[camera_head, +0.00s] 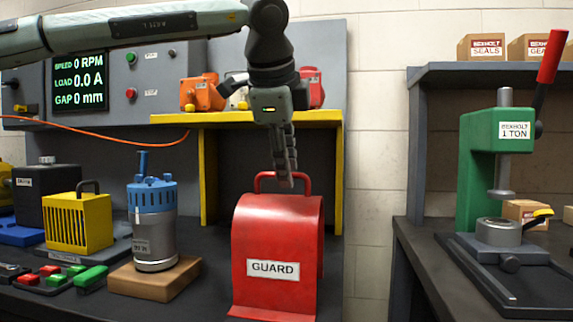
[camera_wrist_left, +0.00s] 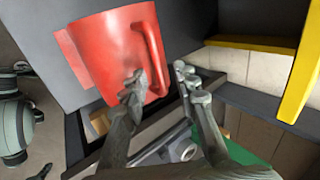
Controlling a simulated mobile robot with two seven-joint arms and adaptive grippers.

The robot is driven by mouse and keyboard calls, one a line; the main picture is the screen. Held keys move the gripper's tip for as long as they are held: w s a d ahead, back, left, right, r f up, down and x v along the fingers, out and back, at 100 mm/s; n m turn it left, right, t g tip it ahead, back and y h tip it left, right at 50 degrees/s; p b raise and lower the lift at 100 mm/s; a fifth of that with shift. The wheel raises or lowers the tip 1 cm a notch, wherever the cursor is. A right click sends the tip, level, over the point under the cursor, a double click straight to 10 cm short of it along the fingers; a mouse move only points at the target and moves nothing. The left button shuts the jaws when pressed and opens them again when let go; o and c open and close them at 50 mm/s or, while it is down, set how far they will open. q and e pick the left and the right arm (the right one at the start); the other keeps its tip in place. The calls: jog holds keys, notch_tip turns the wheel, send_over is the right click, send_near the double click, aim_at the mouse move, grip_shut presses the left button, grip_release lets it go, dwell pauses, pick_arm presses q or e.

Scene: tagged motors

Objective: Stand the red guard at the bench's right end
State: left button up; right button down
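The red guard (camera_head: 278,225), a curved cover with a white GUARD label and a red top handle, stands upright on the dark bench (camera_head: 210,295), close to its right end. In the left wrist view the guard (camera_wrist_left: 105,50) is at upper left, with its handle (camera_wrist_left: 152,60) facing the fingers. My left gripper (camera_head: 287,182) points down at the handle. In the wrist view its fingertips (camera_wrist_left: 160,80) are apart, with the lower end of the handle showing between them. Contact with the handle cannot be told. My right gripper is in neither view.
A yellow shelf frame (camera_head: 330,170) stands behind the guard, carrying orange and red parts. A blue-topped motor (camera_head: 154,225) on a wooden block is to its left. A gap separates the bench from a second table with a green press (camera_head: 482,165).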

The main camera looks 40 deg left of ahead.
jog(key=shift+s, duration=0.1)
pick_arm(q)
jog(key=shift+r, duration=0.15)
jog(key=shift+s+d+r, duration=0.1)
jog(key=shift+r, duration=0.2)
jog(key=v, duration=1.1)
jog(key=shift+s+p, duration=0.15)
jog(key=shift+p, duration=0.15)
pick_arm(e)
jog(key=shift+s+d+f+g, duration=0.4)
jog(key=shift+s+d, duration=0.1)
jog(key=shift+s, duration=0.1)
